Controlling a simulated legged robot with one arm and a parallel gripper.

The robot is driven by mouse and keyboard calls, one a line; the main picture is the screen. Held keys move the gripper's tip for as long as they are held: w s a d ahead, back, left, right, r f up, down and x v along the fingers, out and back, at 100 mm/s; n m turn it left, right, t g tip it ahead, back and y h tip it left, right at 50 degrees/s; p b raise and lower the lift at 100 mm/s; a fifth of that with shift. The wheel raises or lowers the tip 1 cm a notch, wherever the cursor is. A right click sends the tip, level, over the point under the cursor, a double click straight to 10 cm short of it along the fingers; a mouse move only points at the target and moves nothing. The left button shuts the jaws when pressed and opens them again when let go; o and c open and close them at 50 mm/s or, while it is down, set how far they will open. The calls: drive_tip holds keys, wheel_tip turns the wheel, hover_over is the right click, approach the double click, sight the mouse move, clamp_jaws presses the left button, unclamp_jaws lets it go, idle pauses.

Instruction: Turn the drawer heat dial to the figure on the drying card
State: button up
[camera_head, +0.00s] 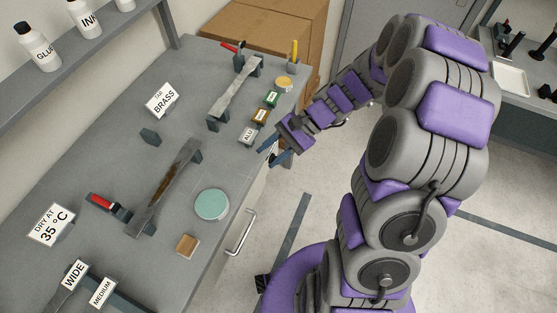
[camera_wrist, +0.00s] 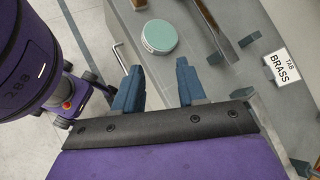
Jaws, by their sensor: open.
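The drying card (camera_head: 51,225) stands at the left of the bench in the head view and reads "DRY AT 35 °C". The drawer's pale handle (camera_head: 240,233) is on the bench front, and it also shows in the wrist view (camera_wrist: 120,57). I cannot make out the heat dial or its marks in either view. My gripper (camera_head: 274,151) is open and empty by the bench's front edge, behind the handle in the head view. Its two blue fingers are spread in the wrist view (camera_wrist: 158,82).
A round teal-topped tin (camera_head: 212,204) lies on the bench near the front edge. A dark strip (camera_head: 172,187), a pale strip (camera_head: 236,87), the "TAB BRASS" card (camera_head: 162,101) and small labelled blocks (camera_head: 260,117) stand around it. The floor (camera_head: 305,205) before the bench is clear.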

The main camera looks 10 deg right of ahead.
drive_tip(key=w+d+f+m+t+y, duration=0.3)
drive_tip(key=w+d+f+m+t, duration=0.45)
drive_tip(key=d+f, duration=0.6)
drive_tip(key=w+d+f+m+t+h+b, duration=0.1)
drive_tip(key=d+f+m, duration=0.25)
drive_tip(key=f, duration=0.45)
drive_tip(key=w+d+f+m+t+h, duration=0.1)
drive_tip(key=d+f+m+t, duration=0.15)
drive_tip(key=f+m, duration=0.35)
drive_tip(key=w+a+f+b, duration=0.1)
drive_tip(key=w+a+f, duration=0.3)
drive_tip(key=a, duration=0.2)
drive_tip(key=w+a+f+n+g+b, duration=0.1)
drive_tip(key=w+a+f+b, duration=0.1)
drive_tip(key=w+a, duration=0.3)
drive_tip(key=shift+a+f+h, duration=0.3)
drive_tip(key=shift+a+f, duration=0.4)
drive_tip(key=shift+f, duration=0.15)
drive_tip(key=shift+d, duration=0.15)
clamp_jaws()
